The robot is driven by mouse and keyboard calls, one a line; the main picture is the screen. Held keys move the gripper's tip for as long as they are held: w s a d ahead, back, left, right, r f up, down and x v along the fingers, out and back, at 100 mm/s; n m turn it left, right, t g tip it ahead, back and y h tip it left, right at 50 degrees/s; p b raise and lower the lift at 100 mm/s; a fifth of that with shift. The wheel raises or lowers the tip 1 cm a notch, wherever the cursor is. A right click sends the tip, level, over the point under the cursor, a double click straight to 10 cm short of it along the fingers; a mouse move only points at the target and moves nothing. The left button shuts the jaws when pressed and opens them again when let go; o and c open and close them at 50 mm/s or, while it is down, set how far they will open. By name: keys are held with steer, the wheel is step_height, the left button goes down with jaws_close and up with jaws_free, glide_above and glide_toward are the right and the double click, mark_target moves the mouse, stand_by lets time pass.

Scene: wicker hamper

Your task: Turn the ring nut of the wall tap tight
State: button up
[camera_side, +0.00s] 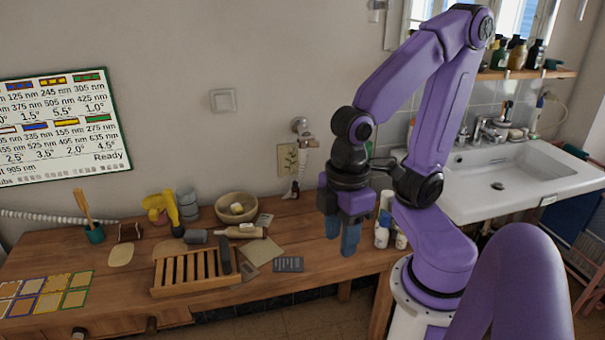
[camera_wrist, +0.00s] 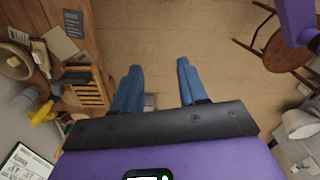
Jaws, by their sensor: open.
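The wall tap (camera_side: 301,126) is a small metal fitting on the plain wall above the wooden bench in the side view. A pale ring-like part, apparently its ring nut (camera_side: 309,143), sits at its lower right, with a pale hose-like piece hanging below. How tight it is cannot be seen. My gripper (camera_side: 342,246) points down, in front of the bench's right part, lower than the tap and apart from it. Its two blue fingers are spread with nothing between them. They also show in the wrist view (camera_wrist: 160,70), above the floor; I cannot make out the tap there.
The bench (camera_side: 120,285) carries a slatted wooden rack (camera_side: 195,272), a bowl (camera_side: 237,207), a yellow tool (camera_side: 171,207) and bottles (camera_side: 383,228) near my arm. A white sink (camera_side: 525,170) stands right.

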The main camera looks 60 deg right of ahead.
steer(key=w+d+r+m+y, duration=0.1)
steer(key=w+r+m, duration=0.1)
steer(key=w+m, duration=0.6)
steer(key=w+d+r+m, duration=0.1)
steer(key=w+r+m, duration=0.2)
steer(key=w+m, duration=0.5)
steer(key=w+d+r+m, duration=0.1)
steer(key=w+d+m, duration=0.3)
steer(key=w+d, duration=0.55)
steer(key=m+t+y, duration=0.1)
steer(key=m+t, duration=0.2)
steer(key=m, duration=1.5)
glide_above(308, 144)
steer(key=s+a, duration=0.3)
steer(key=a, duration=0.2)
steer(key=s+d+m+t, duration=0.1)
steer(key=s+d+m, duration=0.5)
steer(key=d, duration=0.4)
steer(key=w+a+f, duration=0.1)
steer(key=w+f, duration=0.1)
steer(key=f, duration=0.6)
steer(key=w+a+f+n, duration=0.1)
steer(key=w+f, duration=0.2)
steer(key=f, duration=0.5)
steer(key=shift+w+h, duration=0.25)
steer(key=shift+h, duration=0.05)
steer(key=shift+a, duration=0.1)
steer(key=shift+c, duration=0.3)
